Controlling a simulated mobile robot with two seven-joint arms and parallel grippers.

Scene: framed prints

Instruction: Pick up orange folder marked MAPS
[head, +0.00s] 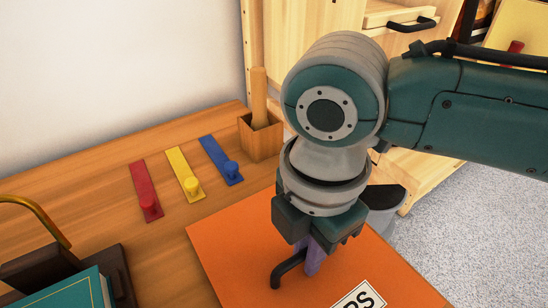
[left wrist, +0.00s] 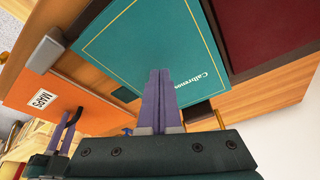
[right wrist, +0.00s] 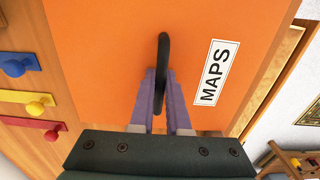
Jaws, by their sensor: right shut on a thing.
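The orange folder (head: 230,245) lies flat at the right part of the wooden table in the head view, its MAPS label (head: 359,298) partly cut off. The label reads fully in the right wrist view (right wrist: 214,72). My right gripper (head: 313,262) points down and is shut on the folder's black handle (right wrist: 163,50). I cannot tell whether the folder touches the table. My left gripper (left wrist: 160,75) shows only in its wrist view, fingers together and empty, in front of a teal book (left wrist: 140,45). The folder (left wrist: 60,95) also shows there at the left.
Red (head: 145,190), yellow (head: 184,173) and blue (head: 221,160) strips with knobs lie by the wall, beside a wooden holder (head: 262,140). The teal book (head: 70,293) rests on a dark stand at lower left. A grey bin (head: 383,212) stands past the table's right edge.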

